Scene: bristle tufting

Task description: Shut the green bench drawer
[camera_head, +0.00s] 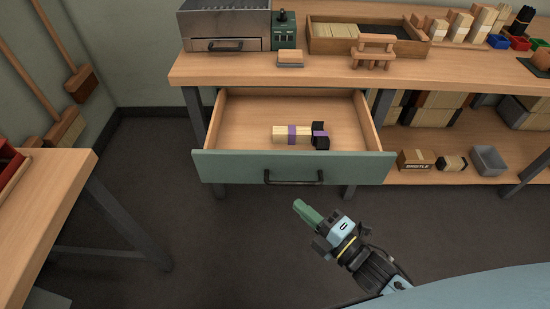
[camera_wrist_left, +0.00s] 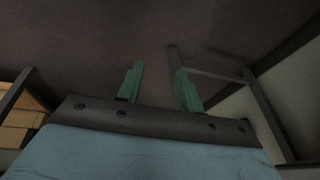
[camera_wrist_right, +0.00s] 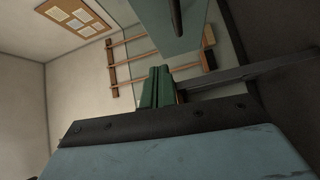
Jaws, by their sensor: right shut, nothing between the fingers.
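The green bench drawer (camera_head: 230,167) hangs pulled out under the workbench in the head view. Its dark bar handle (camera_head: 293,177) is on the front. A bristle bundle with purple bands (camera_head: 292,134) and a dark end lies inside it. My right gripper (camera_head: 301,206) is in front of and below the drawer front, apart from it, its green fingers shut and empty. The right wrist view shows the closed fingers (camera_wrist_right: 157,87) close to the drawer's green front (camera_wrist_right: 155,18). My left gripper (camera_wrist_left: 157,85) shows only in its own wrist view, fingers apart with nothing between them.
The workbench (camera_head: 225,68) carries a grey metal box (camera_head: 223,25), a wooden tray (camera_head: 320,45) and several brush blocks. A lower shelf (camera_head: 400,177) holds a grey bin (camera_head: 488,160) and boxes. A side table (camera_head: 55,190) stands left. The floor between is clear.

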